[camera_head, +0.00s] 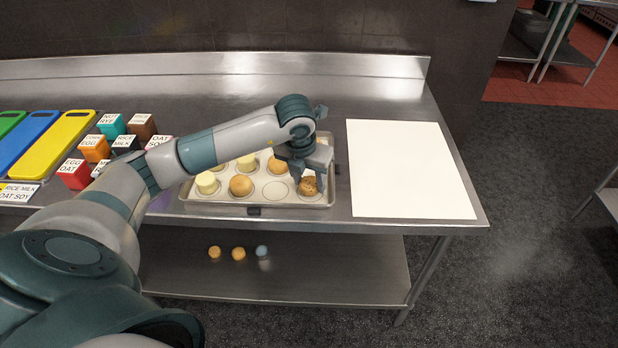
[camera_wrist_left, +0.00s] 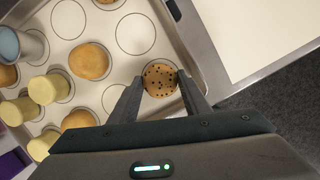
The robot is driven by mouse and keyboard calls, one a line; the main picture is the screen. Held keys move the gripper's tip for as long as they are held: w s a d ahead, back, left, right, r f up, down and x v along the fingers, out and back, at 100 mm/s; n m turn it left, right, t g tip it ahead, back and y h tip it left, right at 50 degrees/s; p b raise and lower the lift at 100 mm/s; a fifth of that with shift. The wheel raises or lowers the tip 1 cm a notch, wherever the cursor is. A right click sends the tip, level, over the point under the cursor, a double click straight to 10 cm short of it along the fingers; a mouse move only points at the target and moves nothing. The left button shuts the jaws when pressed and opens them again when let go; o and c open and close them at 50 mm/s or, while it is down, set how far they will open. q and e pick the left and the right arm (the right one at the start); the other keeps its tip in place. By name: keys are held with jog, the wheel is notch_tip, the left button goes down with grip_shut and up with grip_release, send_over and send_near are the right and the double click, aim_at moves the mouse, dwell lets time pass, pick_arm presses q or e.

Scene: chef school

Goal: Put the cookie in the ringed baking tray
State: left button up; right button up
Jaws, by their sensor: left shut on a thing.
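The ringed baking tray (camera_head: 217,203) lies on the steel counter, its pale mat printed with circles. The cookie (camera_head: 308,186), brown with dark chips, is at the tray's front right corner. In the left wrist view the cookie (camera_wrist_left: 160,79) sits between both fingertips. My left gripper (camera_head: 311,183) is shut on it, over the front right ring area. Whether the cookie touches the mat cannot be told. Other rings hold round buns (camera_head: 241,186) and pale yellow cylinders (camera_head: 206,183). An empty ring shows left of the cookie. My right gripper is not in view.
A white sheet (camera_head: 408,168) lies right of the tray. Coloured boards (camera_head: 55,143) and labelled cubes (camera_head: 96,148) stand at left. A lower shelf (camera_head: 330,270) holds small round items. In the left wrist view a blue-grey cup-like thing (camera_wrist_left: 29,44) stands in the tray.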

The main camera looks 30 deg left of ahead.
pick_arm(q)
jog(key=shift+f, duration=0.25)
jog(key=shift+f, duration=0.15)
jog(key=o, duration=1)
jog(key=shift+o, duration=0.2)
